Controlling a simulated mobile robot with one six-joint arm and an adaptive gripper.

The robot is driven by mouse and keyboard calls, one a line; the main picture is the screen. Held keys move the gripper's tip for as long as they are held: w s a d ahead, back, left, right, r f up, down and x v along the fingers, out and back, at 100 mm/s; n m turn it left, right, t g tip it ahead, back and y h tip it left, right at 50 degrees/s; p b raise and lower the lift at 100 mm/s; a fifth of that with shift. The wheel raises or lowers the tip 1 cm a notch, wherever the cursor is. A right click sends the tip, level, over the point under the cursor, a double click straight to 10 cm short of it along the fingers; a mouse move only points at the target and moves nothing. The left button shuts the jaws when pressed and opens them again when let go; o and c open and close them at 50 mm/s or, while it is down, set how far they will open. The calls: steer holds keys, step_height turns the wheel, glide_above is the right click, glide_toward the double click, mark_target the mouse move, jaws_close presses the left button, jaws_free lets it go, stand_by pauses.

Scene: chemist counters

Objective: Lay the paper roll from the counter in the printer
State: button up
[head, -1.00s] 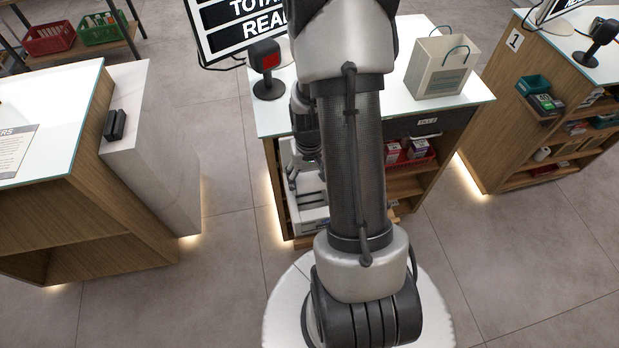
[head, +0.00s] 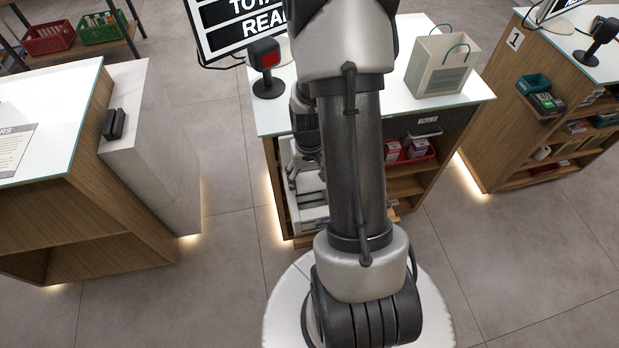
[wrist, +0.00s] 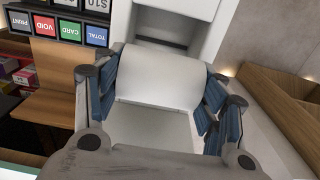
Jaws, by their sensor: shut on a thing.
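The paper roll (wrist: 165,76) is a white cylinder lying on its side between the blue pads of my gripper (wrist: 162,92) in the wrist view. The pads close on its two ends. The white printer (wrist: 178,26) stands behind and around the roll in that view, with a dark slot in its upper part. Whether the roll touches the printer I cannot tell. In the head view my gripper (head: 296,176) points down over the white printer (head: 309,212) in the left front bay of the middle counter. My arm hides part of the printer, and the roll does not show there.
The middle counter (head: 475,92) carries a paper bag (head: 440,66) and a small scanner on a stand (head: 265,68). Coloured keys (wrist: 70,30) are at the printer's left in the wrist view. Another counter (head: 60,205) stands left across a clear floor gap.

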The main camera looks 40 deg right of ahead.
steer(key=shift+f+b, duration=0.75)
steer(key=shift+f, duration=0.25)
steer(key=o, duration=1.2)
step_height(320, 180, up, 12)
step_height(320, 180, up, 8)
steer(key=p, duration=0.6)
steer(key=shift+p, duration=0.35)
